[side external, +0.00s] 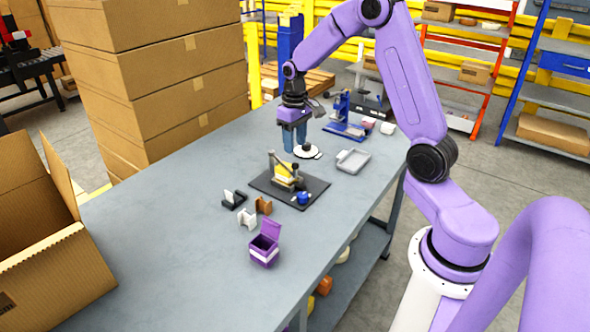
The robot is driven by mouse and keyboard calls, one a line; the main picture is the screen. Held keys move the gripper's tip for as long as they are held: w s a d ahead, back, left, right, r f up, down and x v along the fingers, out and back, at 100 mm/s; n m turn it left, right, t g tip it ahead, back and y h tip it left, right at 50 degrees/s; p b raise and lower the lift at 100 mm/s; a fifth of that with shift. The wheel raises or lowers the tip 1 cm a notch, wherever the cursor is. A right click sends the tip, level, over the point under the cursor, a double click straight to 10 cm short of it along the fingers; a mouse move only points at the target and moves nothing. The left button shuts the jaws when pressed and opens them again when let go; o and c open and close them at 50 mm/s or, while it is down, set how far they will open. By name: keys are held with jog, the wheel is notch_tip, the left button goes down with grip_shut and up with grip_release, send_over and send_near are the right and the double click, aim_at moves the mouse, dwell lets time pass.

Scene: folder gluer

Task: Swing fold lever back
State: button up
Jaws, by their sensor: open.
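The folder gluer sits on a dark base plate (262,186) in the middle of the table. A yellow piece (284,171) stands in its fixture. A grey upright lever (271,160) rises at the fixture's left side, with a dark rounded part to its right; which one is the fold lever is too small to tell surely. A blue knob (303,198) sits at the plate's front right. My gripper (296,147) points down with blue fingers apart and empty, behind the fixture and not touching the lever. A white disc (307,152) lies near the fingertips.
A grey tray (352,161) lies right of the plate. A blue device (346,122) stands behind. Black, white and brown holders (264,206) and an open purple box (265,247) stand in front. Cardboard boxes (160,70) rise at left.

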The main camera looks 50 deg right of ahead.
aim_at(295, 166)
notch_tip(295, 166, down, 10)
jog(key=shift+f, duration=0.1)
dwell(0.4)
grip_shut()
